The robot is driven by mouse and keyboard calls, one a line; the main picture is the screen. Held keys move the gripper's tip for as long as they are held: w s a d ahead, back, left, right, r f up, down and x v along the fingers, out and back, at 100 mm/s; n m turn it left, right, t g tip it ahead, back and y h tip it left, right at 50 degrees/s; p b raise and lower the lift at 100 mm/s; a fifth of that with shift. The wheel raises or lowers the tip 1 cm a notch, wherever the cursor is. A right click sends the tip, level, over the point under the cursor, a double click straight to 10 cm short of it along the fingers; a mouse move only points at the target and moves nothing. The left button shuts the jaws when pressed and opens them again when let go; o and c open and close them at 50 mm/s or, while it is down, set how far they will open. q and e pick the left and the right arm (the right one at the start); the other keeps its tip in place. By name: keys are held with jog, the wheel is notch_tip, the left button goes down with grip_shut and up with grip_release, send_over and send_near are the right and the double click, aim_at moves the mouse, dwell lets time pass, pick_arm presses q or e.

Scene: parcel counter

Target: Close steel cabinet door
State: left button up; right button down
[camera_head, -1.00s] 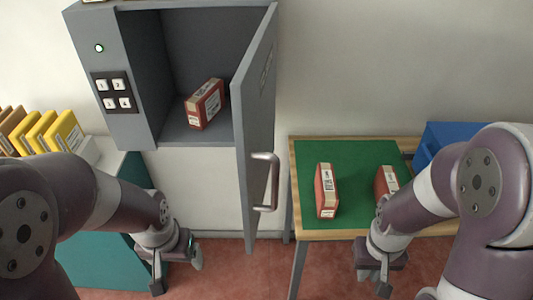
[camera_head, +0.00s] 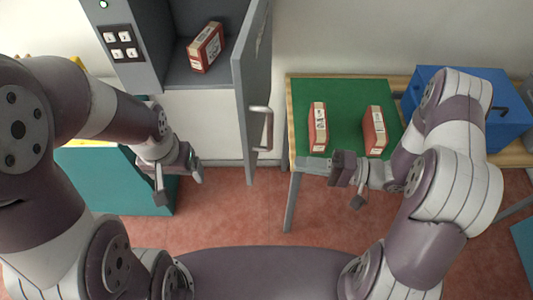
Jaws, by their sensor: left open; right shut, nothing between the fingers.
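The steel cabinet (camera_head: 128,68) is grey and stands at the upper left of the head view, partly cut off by the top edge. Its door (camera_head: 252,75) stands wide open, swung out toward me, with a metal handle (camera_head: 269,130) on its right face. A red parcel box (camera_head: 206,47) sits inside the cabinet. My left gripper (camera_head: 179,189) is open and empty, below and left of the door. My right gripper (camera_head: 347,190) is shut and empty, right of the door handle and just in front of the table edge. Neither gripper touches the door.
A wooden table with a green mat (camera_head: 345,100) stands right of the door, with two red boxes (camera_head: 318,127) (camera_head: 375,131) on it. A blue case (camera_head: 478,115) lies at its right. A teal counter (camera_head: 113,178) is at the left. Red floor (camera_head: 235,220) lies clear between.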

aim_at(252, 157)
jog(key=a+p, duration=0.1)
jog(key=a, duration=0.1)
jog(key=w+a, duration=0.1)
jog(key=a, duration=0.2)
jog(key=a+p, duration=0.1)
jog(key=a, duration=0.2)
jog(key=shift+w+a+r+p, duration=0.15)
jog(key=shift+r+p, duration=0.05)
jog(key=shift+p, duration=0.15)
jog(key=shift+w+a+f, duration=0.1)
jog(key=shift+a+f, duration=0.05)
jog(key=shift+a, duration=0.45)
